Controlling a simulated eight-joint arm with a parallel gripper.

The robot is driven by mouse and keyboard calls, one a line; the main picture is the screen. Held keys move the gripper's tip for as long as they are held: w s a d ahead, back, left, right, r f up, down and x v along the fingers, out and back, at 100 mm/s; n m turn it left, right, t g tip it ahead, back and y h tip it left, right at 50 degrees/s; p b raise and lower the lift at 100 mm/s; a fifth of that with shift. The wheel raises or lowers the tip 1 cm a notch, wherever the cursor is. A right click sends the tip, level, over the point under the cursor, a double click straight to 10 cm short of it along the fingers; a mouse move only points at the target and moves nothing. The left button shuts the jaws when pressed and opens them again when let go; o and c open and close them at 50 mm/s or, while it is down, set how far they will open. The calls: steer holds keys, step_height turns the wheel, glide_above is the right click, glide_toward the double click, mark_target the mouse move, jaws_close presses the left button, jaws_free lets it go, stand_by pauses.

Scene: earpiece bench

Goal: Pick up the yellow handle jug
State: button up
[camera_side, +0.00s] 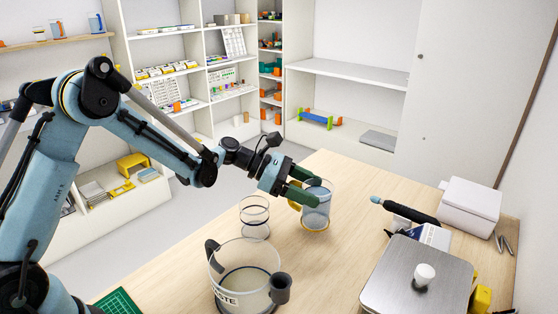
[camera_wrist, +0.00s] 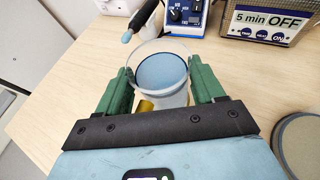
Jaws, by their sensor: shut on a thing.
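The clear jug (camera_side: 318,213) with a yellow handle (camera_side: 293,193) stands upright at the middle of the wooden table, with bluish contents or tint inside. My gripper (camera_side: 306,184) reaches it from the left, its green fingers on either side of the jug's upper part. In the wrist view the jug (camera_wrist: 163,72) sits between both fingers (camera_wrist: 160,80), which close on its sides. The yellow handle (camera_wrist: 145,106) points toward the gripper's palm. The jug's base appears at table level; I cannot tell whether it touches the table.
A clear empty glass (camera_side: 254,217) stands left of the jug. A larger clear container with dark handles (camera_side: 245,262) is in front. A metal-topped box (camera_side: 400,285), a dark-handled tool (camera_side: 405,210) and a white box (camera_side: 468,205) are at right. The table behind the jug is clear.

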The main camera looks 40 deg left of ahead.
steer(key=shift+r, duration=0.75)
steer(key=shift+s+d+r, duration=0.2)
steer(key=shift+d+r, duration=0.05)
steer(key=shift+s+d+r, duration=3.7)
steer(key=shift+d+r, duration=0.4)
steer(key=shift+r, duration=1.75)
steer(key=w+a, duration=0.3)
steer(key=a, duration=2.8)
step_height(320, 180, down, 14)
steer(key=shift+w+d+r, duration=0.15)
